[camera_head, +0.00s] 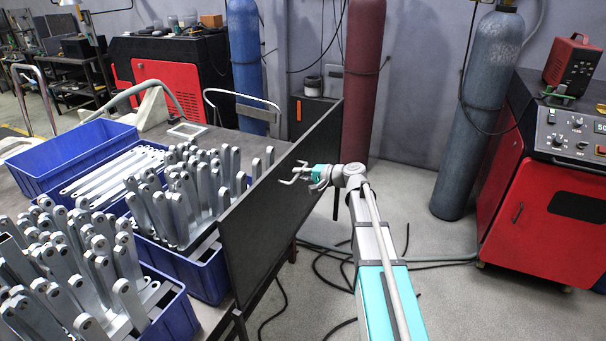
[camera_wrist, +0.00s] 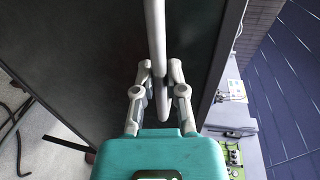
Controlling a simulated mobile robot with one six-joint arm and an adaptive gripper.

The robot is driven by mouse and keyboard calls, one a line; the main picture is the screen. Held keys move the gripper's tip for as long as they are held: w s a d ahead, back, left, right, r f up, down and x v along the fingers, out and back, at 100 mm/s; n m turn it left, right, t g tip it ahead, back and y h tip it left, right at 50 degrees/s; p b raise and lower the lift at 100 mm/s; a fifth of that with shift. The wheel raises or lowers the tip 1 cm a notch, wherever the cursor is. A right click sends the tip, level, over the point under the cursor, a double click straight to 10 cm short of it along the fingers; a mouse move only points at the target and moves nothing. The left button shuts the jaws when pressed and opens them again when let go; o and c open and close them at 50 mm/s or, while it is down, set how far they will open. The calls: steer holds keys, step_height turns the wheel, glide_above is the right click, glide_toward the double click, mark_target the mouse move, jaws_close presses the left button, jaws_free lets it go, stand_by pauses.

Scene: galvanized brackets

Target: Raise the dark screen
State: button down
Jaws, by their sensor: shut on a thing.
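The dark screen (camera_head: 262,212) is a flat black panel standing upright along the right edge of the work table. It also fills much of the wrist view (camera_wrist: 85,60). A pale grey bent handle (camera_head: 292,172) stands out from its right face; in the wrist view the handle (camera_wrist: 154,40) runs down between my fingers. My gripper (camera_head: 314,174), at the end of the teal arm, is shut on this handle, and it shows in the wrist view too (camera_wrist: 161,82). The fingers partly hide the part of the handle between them.
Blue crates (camera_head: 75,158) of galvanized brackets (camera_head: 200,190) stand on the table left of the screen, some close to it. Gas cylinders (camera_head: 362,80) stand behind. A red welding machine (camera_head: 545,215) is at right. Black cables (camera_head: 330,268) lie on the floor beside my arm.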

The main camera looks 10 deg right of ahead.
steer(key=shift+a+r, duration=0.15)
steer(key=c, duration=1.2)
jaws_free()
steer(key=o, duration=0.5)
steer(key=shift+r, duration=0.1)
